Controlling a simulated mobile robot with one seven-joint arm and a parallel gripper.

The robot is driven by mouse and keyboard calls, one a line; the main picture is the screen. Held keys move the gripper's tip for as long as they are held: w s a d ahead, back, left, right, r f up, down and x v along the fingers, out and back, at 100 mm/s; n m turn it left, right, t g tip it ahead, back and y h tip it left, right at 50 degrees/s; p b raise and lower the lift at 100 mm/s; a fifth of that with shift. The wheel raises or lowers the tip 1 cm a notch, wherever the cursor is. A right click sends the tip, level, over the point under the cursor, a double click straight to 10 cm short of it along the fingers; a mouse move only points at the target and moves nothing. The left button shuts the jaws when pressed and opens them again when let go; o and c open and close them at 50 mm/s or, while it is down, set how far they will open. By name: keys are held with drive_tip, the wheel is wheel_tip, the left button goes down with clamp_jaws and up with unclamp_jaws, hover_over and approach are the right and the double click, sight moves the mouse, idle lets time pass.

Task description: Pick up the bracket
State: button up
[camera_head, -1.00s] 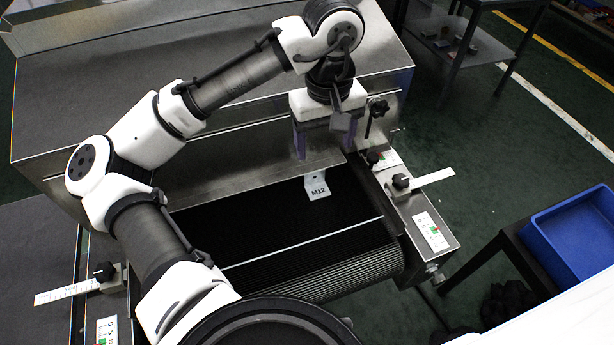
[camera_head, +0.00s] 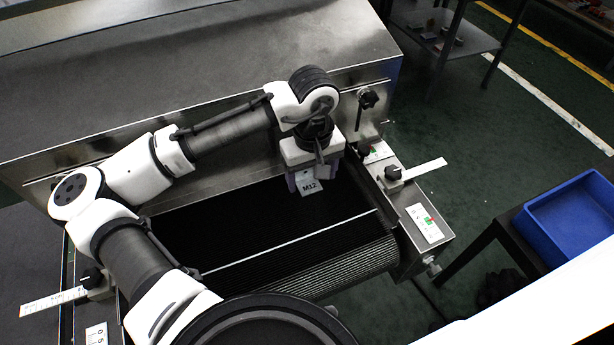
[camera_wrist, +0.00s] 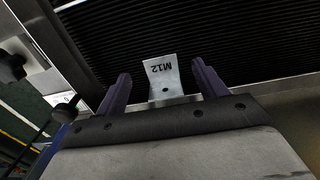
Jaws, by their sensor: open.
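The bracket (camera_head: 309,187) is a small pale metal piece marked M12, lying on the black ribbed conveyor belt (camera_head: 255,240) in front of the dryer housing. In the head view my gripper (camera_head: 307,181) is right above it and hides its rear part. In the wrist view the bracket (camera_wrist: 163,76) lies between my two purple fingers (camera_wrist: 160,84), with a gap on each side. A dark hole shows in its near part. My gripper is open and empty. I cannot tell how far the fingertips are above the belt.
The metal dryer housing (camera_head: 200,75) rises close behind my gripper. A side rail (camera_head: 405,210) with black knobs and a white scale borders the belt on the right. A blue bin (camera_head: 570,215) stands on a dark table at the far right.

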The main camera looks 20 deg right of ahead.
drive_tip(key=shift+f, duration=1.45)
drive_tip(key=c, duration=1.1)
drive_tip(key=shift+s+r, duration=0.1)
drive_tip(key=shift+r, duration=0.05)
drive_tip(key=shift+s+r, duration=0.2)
drive_tip(key=s+r, duration=0.2)
drive_tip(key=s, duration=0.2)
drive_tip(key=s+r, duration=0.3)
drive_tip(key=s, duration=0.2)
drive_tip(key=s+r, duration=0.2)
drive_tip(key=s, duration=0.2)
drive_tip(key=shift+s+d+r, duration=0.2)
